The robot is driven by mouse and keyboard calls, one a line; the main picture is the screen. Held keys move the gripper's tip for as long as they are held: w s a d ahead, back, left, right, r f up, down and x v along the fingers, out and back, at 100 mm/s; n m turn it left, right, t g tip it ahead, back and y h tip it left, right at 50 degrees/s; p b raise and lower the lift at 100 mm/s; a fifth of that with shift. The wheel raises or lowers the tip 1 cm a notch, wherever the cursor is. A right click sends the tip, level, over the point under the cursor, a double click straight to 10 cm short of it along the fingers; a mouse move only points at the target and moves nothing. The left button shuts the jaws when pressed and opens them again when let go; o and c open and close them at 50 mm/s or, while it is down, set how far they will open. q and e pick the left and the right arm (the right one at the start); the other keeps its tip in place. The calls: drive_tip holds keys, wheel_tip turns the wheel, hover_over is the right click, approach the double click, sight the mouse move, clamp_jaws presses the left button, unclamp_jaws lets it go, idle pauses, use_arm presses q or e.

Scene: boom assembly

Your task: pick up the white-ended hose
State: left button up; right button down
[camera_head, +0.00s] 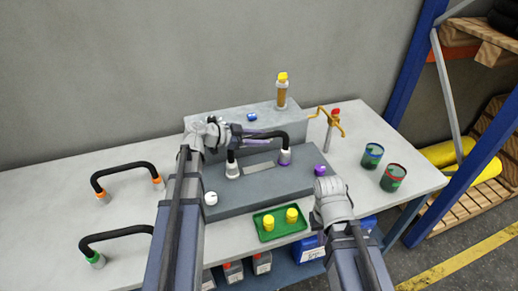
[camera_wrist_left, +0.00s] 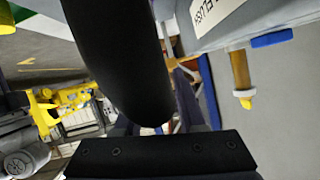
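My left gripper (camera_head: 246,132) is at the hose's upper left bend. In the left wrist view, the hose (camera_wrist_left: 120,60) runs down close in front of the gripper; whether the fingers close on it is unclear. My right gripper (camera_head: 325,182) is over the block's right side, its fingers hidden.
An orange-ended hose (camera_head: 125,166) and a green-ended hose (camera_head: 112,236) lie on the left of the table. A green tray (camera_head: 280,232) with yellow parts is in front. A white knob (camera_head: 211,198) and a purple knob (camera_head: 320,170) sit on the block. Two cups (camera_head: 393,177) stand right.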

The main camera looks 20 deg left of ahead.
use_arm(q)
clamp_jaws()
idle(1.0)
